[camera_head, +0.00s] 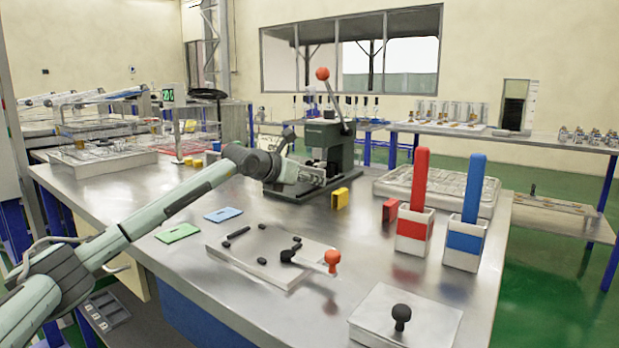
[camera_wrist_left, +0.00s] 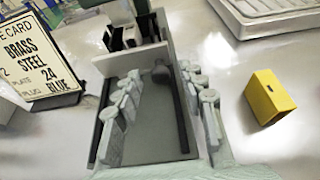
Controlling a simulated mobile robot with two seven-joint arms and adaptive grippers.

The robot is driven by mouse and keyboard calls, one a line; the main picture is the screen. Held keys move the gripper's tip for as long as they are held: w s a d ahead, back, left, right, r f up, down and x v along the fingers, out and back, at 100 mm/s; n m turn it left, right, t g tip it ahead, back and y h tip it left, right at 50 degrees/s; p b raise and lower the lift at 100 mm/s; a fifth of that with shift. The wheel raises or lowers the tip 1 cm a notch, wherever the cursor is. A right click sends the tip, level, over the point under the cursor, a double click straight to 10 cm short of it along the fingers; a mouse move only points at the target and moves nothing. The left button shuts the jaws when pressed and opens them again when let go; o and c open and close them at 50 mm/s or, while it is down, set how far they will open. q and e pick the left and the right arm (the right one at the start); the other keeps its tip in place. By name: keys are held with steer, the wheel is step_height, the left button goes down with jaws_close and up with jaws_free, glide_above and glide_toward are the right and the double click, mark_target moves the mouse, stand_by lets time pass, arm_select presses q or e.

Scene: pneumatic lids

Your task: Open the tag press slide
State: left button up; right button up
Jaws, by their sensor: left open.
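The tag press (camera_head: 335,135) is a dark green machine with a long lever and a red ball on top, standing mid-table. Its slide bed (camera_wrist_left: 150,140) shows in the left wrist view as a grey channel between dark side rails. My left gripper (camera_head: 318,176) is at the front of the press. My right gripper is not in view.
A yellow block (camera_wrist_left: 270,97) lies right of the press. A printed card (camera_wrist_left: 38,60) stands at its left. A plate with an orange-knobbed lever (camera_head: 265,262) lies in front. A grey tray (camera_head: 395,183) is behind.

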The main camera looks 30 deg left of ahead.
arm_select(q)
steer(key=shift+w+f, duration=0.1)
steer(key=shift+w, duration=0.05)
jaws_close()
stand_by(0.4)
